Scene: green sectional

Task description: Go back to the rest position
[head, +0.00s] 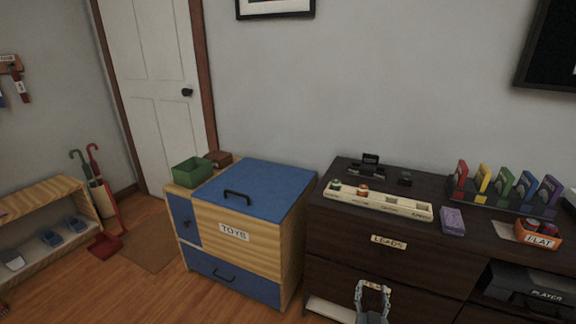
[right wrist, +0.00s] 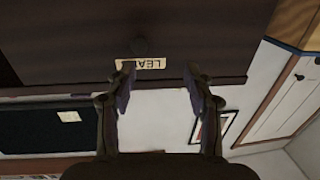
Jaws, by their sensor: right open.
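My right gripper (head: 373,288) is at the bottom of the head view, in front of the dark dresser (head: 350,246) and below its LEADS label (head: 389,242). Its two fingers are apart with nothing between them. In the right wrist view the open gripper (right wrist: 159,78) faces the dark drawer front (right wrist: 60,40), and the LEADS label (right wrist: 150,63) shows upside down near the fingertips. I cannot tell how far the fingertips are from the drawer front. My left gripper is not in either view.
The dresser top holds a cream tray (head: 404,209), a purple block (head: 452,221), a rack of coloured items (head: 505,187) and an orange FLAT bin (head: 538,234). A blue-lidded TOYS chest (head: 262,180) stands left. Wooden floor (head: 150,290) is clear at lower left.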

